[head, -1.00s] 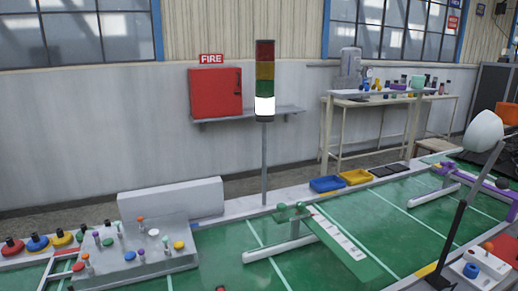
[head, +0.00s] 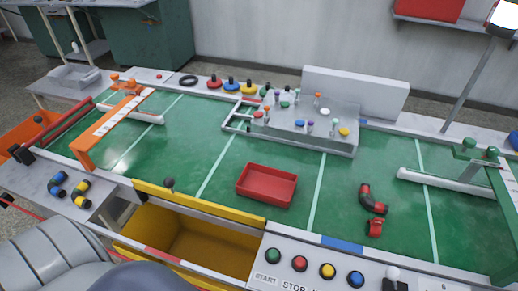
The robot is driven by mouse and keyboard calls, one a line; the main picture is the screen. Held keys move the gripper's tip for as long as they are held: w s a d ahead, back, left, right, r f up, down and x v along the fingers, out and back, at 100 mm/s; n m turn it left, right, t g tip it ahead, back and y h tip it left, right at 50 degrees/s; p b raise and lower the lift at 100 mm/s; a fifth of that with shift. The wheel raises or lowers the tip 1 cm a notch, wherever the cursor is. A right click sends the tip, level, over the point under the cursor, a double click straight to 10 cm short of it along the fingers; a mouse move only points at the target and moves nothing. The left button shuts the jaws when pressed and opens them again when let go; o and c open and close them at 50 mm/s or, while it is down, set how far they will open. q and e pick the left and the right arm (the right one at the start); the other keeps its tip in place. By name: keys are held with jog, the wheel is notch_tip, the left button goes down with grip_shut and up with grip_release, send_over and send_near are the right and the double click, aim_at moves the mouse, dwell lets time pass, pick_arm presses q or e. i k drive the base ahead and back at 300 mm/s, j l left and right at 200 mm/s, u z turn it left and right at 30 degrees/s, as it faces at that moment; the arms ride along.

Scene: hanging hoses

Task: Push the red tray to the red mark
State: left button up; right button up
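The red tray (head: 266,186) is a shallow, empty rectangular tray lying flat on the green table surface (head: 215,140), near the front middle. A red strip (head: 163,255) shows on the front rail by the yellow bin, at the lower left; I cannot tell whether it is the red mark the task names. Neither of my grippers is in view. A grey part of my own body shows at the lower left corner.
A yellow bin (head: 200,242) stands in front of the tray. A button panel (head: 315,270) is at the front right. A dark-and-red elbow fitting (head: 372,198) and a red fitting (head: 375,228) lie right of the tray. A grey peg block (head: 305,125) stands behind. Green surface left of the tray is clear.

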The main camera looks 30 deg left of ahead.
aim_at(275, 187)
jog(key=u, duration=0.9)
jog(key=j, duration=0.45)
jog(key=k+j, duration=0.15)
jog(key=j, duration=0.8)
jog(key=k, duration=0.05)
